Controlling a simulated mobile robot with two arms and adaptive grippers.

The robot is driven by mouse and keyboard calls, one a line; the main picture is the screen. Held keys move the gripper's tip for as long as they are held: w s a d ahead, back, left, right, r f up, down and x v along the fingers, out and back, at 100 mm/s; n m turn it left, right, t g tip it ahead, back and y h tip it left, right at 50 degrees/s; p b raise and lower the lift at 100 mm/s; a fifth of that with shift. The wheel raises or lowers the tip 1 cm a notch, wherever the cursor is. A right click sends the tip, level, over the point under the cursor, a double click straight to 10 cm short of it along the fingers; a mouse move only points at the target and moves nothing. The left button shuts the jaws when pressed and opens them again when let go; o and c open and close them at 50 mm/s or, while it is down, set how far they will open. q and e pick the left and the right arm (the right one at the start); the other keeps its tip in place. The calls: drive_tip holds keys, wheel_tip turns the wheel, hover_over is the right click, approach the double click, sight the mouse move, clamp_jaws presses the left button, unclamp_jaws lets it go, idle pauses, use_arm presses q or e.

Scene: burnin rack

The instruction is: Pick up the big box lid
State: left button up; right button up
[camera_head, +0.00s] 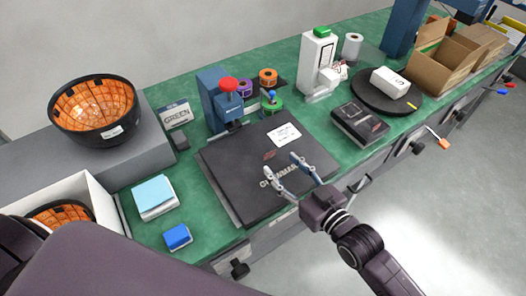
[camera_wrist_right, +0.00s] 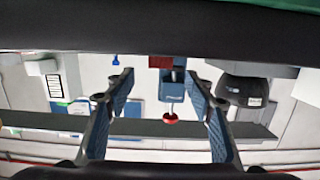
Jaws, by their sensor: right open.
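The big box lid (camera_head: 255,165) is a flat black square with a white label, lying level on the green bench in the head view. Whether it sits on a box base is hard to tell. My right gripper (camera_head: 281,165) is open and empty, its two fingers over the front right part of the lid; contact cannot be told. In the right wrist view my right gripper (camera_wrist_right: 160,78) shows two parted fingers with nothing between them. A dark band, likely the lid (camera_wrist_right: 160,38), crosses the top of that view. My left gripper is not in view.
A press with a red knob (camera_head: 229,86) and tape rolls (camera_head: 268,78) stand behind the lid. A smaller black box (camera_head: 359,123) lies to its right. A light blue pad (camera_head: 153,193) and blue block (camera_head: 177,237) lie left. A black bowl (camera_head: 95,108) stands farther left.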

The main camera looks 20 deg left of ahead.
sight(270, 153)
drive_tip(key=shift+w+a+f+b, duration=0.25)
drive_tip(key=shift+w+a+b, duration=0.1)
drive_tip(key=shift+a, duration=0.2)
drive_tip(key=shift+w+a, duration=0.2)
drive_tip(key=shift+a, duration=0.05)
drive_tip(key=b+x, duration=0.3)
drive_tip(key=x, duration=0.1)
drive_tip(key=shift+w+a+f, duration=0.1)
drive_tip(key=shift+w+a, duration=0.1)
drive_tip(key=shift+a, duration=0.05)
drive_tip(key=shift+w+a+b, duration=0.1)
drive_tip(key=shift+a+b, duration=0.05)
drive_tip(key=shift+b, duration=0.2)
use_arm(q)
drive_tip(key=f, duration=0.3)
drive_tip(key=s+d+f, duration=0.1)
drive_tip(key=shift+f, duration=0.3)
use_arm(e)
drive_tip(key=c, duration=1.2)
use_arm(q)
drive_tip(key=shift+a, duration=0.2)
use_arm(e)
clamp_jaws()
drive_tip(key=shift+r, duration=0.2)
